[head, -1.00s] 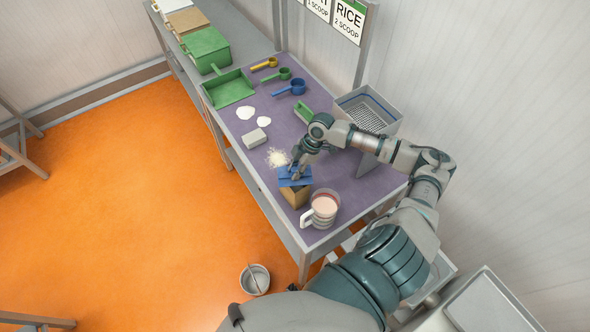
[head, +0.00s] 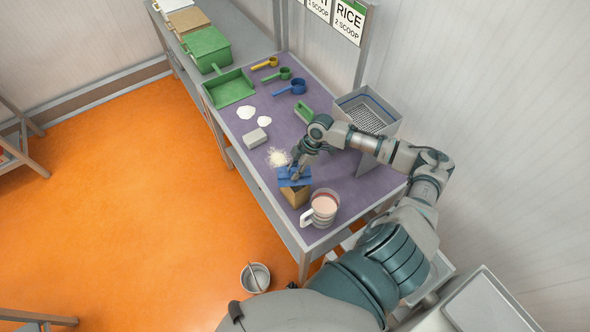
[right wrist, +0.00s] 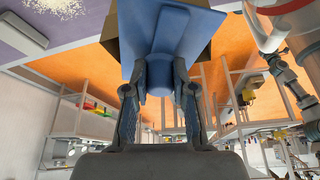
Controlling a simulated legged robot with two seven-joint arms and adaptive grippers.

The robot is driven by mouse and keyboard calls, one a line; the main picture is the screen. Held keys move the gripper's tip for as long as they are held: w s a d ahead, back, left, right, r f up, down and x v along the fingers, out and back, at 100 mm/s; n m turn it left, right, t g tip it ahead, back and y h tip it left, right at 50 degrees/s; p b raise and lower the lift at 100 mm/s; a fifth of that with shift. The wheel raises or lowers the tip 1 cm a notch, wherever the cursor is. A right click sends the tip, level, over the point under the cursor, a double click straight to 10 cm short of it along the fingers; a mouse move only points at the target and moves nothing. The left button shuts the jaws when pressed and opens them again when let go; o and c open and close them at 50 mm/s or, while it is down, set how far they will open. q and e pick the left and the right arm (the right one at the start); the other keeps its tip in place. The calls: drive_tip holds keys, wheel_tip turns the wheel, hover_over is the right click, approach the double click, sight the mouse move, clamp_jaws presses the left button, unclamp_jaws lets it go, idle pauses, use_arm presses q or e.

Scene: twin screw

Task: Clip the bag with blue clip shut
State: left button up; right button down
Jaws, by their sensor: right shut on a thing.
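The brown bag (head: 295,196) stands on the purple table top near its front corner. The blue clip (head: 288,177) is at the top of the bag. My right gripper (head: 297,174) reaches down to the clip and is shut on it. In the right wrist view the two fingers of my right gripper (right wrist: 160,85) pinch a blue tab of the clip (right wrist: 170,40), with brown corners of the bag (right wrist: 197,50) showing behind it. Whether the clip's jaws are closed around the bag top cannot be told. My left gripper is not in view.
Spilled grains (head: 279,157), a grey block (head: 256,137), scoops (head: 290,88), a green dustpan (head: 231,89) and a grey bin (head: 367,115) are on the purple table (head: 340,178). A pot (head: 256,277) sits on the floor.

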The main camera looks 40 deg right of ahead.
drive_tip(key=shift+a+f+p, duration=0.1)
drive_tip(key=shift+p, duration=0.75)
idle(0.7)
idle(0.4)
drive_tip(key=shift+c, duration=1.9)
unclamp_jaws()
drive_tip(key=shift+r+p, duration=0.9)
drive_tip(key=shift+r, duration=2.6)
clamp_jaws()
